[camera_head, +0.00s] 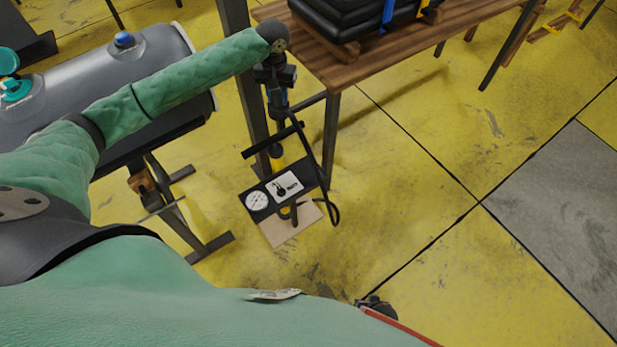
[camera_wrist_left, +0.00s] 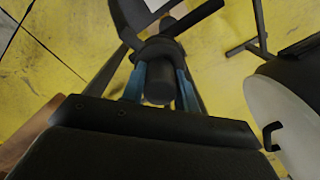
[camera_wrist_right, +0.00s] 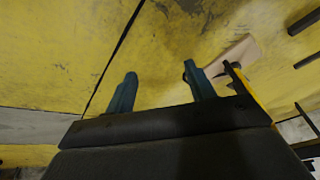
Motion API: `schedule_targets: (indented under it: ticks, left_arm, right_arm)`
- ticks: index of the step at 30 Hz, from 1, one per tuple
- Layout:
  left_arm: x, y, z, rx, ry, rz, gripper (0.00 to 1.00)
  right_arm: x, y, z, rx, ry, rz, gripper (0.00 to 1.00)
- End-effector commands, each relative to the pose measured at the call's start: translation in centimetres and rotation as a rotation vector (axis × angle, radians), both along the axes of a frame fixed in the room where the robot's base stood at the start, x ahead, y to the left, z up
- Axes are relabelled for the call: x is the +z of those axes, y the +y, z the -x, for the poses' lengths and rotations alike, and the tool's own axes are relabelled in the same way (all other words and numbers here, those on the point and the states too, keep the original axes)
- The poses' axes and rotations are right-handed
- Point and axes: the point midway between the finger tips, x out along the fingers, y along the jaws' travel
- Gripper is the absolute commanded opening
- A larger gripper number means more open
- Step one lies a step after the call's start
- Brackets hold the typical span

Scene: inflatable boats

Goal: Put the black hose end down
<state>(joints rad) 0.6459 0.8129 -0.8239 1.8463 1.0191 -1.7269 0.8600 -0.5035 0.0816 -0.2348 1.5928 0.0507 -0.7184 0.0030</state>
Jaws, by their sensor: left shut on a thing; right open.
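My left gripper (camera_head: 277,103) points down beside the table leg, above the pump. In the left wrist view its blue fingers close on the black hose end (camera_wrist_left: 158,84), a thick dark cylinder. The black hose (camera_head: 328,172) hangs down and loops beside the hand pump (camera_head: 312,175), which has a black box, a white gauge and a label. The pump stands on a pale board (camera_head: 290,232) on the floor. My right gripper (camera_wrist_right: 161,90) is open and empty in the right wrist view, with the pale board beyond its right finger.
A wooden table (camera_head: 345,68) with a folded black boat (camera_head: 355,15) stands at the top. The yellow floor (camera_head: 400,200) right of the pump is clear.

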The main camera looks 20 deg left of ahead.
Motion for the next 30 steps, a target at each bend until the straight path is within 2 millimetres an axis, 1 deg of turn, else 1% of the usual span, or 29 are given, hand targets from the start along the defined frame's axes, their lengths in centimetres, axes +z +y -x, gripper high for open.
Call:
schedule_targets:
  ticks: [1, 5, 6, 12, 15, 18, 21, 24, 27, 30]
  left_arm:
    - [-2.7, -1.9, 0.3, -0.021, 0.001, 0.003, 0.05]
    - [-6.1, -6.0, 1.2, -0.066, 0.000, 0.003, 0.05]
    - [-7.1, -7.3, 1.5, -0.080, 0.000, 0.003, 0.05]
    - [-11.8, -13.4, 3.2, -0.146, -0.007, 0.005, 0.05]
    - [-13.6, -16.1, 4.0, -0.177, -0.013, 0.006, 0.05]
    - [-14.8, -18.2, 4.7, -0.199, -0.019, 0.007, 0.05]
    - [-15.6, -19.6, 5.2, -0.214, -0.023, 0.007, 0.05]
    - [-15.9, -20.4, 5.5, -0.223, -0.025, 0.007, 0.05]
    - [-16.3, -20.1, 5.4, -0.225, -0.026, 0.006, 0.05]
    - [-17.1, -18.7, 4.9, -0.223, -0.025, 0.003, 0.05]
  right_arm:
    - [-1.3, 0.7, -0.2, 0.002, -0.021, -0.014, 0.55]
    - [-1.4, 2.3, -0.9, 0.003, -0.072, -0.049, 0.55]
    - [-1.4, 2.8, -1.1, 0.003, -0.088, -0.061, 0.55]
    - [-1.2, 5.2, -2.0, 0.004, -0.166, -0.117, 0.55]
    - [-0.9, 6.1, -2.3, 0.003, -0.199, -0.143, 0.55]
    - [-0.5, 6.8, -2.6, 0.001, -0.227, -0.164, 0.55]
    - [-0.1, 7.4, -2.7, 0.000, -0.246, -0.180, 0.55]
    - [0.3, 7.6, -2.8, -0.001, -0.257, -0.189, 0.55]
    - [0.4, 7.8, -2.8, 0.000, -0.261, -0.191, 0.55]
    - [0.2, 7.7, -2.8, -0.002, -0.263, -0.191, 0.55]
